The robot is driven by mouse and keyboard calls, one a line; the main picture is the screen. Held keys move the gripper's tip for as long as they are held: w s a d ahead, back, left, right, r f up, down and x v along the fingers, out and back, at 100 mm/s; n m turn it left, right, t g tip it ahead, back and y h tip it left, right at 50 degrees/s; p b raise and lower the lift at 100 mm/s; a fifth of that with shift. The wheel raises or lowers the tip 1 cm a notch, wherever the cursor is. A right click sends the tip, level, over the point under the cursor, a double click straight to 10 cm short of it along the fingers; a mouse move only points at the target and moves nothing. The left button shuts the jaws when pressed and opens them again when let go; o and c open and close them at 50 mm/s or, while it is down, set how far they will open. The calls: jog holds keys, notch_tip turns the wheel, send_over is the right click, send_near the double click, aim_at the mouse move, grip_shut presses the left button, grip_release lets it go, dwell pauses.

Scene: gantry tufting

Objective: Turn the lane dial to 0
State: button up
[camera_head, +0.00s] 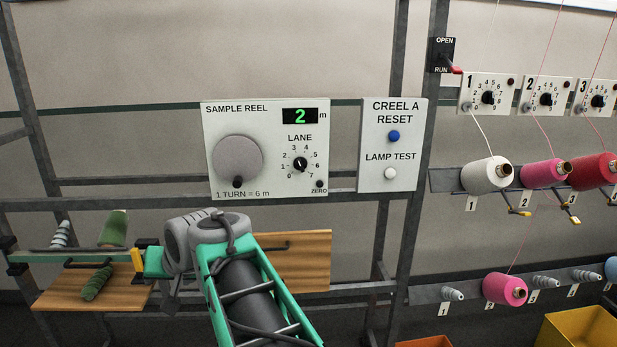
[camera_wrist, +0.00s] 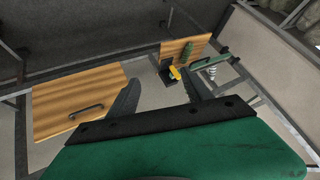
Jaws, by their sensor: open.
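The lane dial (camera_head: 300,164) is a small black knob on the white sample reel panel (camera_head: 258,188). Numbers 0 to 7 ring it, with 0 at lower left and 7 at lower right. I cannot tell surely which number its pointer marks. My gripper (camera_wrist: 150,82) is open and empty in the wrist view, with its two dark fingers apart. In the head view my arm reaches left, so the gripper is well below and left of the dial, not touching it. The dial does not show in the wrist view.
The panel also has a grey reel disc (camera_head: 237,158), a green "2" display (camera_head: 300,116) and a zero button (camera_head: 319,184). A reset panel (camera_head: 393,181) stands to its right. A wooden board (camera_head: 305,262) and a yellow-black fitting (camera_wrist: 174,73) lie near my gripper.

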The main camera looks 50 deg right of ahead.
jog(key=w+d+r+m+t+h+b, duration=0.1)
jog(key=d+m, duration=0.1)
jog(key=d, duration=0.4)
jog(key=w+d+r+m+t, duration=0.1)
jog(key=w+d+m, duration=0.1)
jog(key=d, duration=0.3)
jog(key=m+t+h+b, duration=0.4)
jog(key=m+h, duration=0.2)
jog(key=m, duration=0.3)
send_near(302, 166)
jog(key=w, duration=0.1)
jog(key=p+x, duration=0.2)
jog(key=x, duration=0.5)
jog(key=shift+w+d+f, duration=0.1)
jog(key=shift+w+d, duration=0.1)
jog(key=shift+d, duration=0.15)
jog(key=shift+y, duration=0.3)
jog(key=shift+c, duration=0.6)
grip_shut()
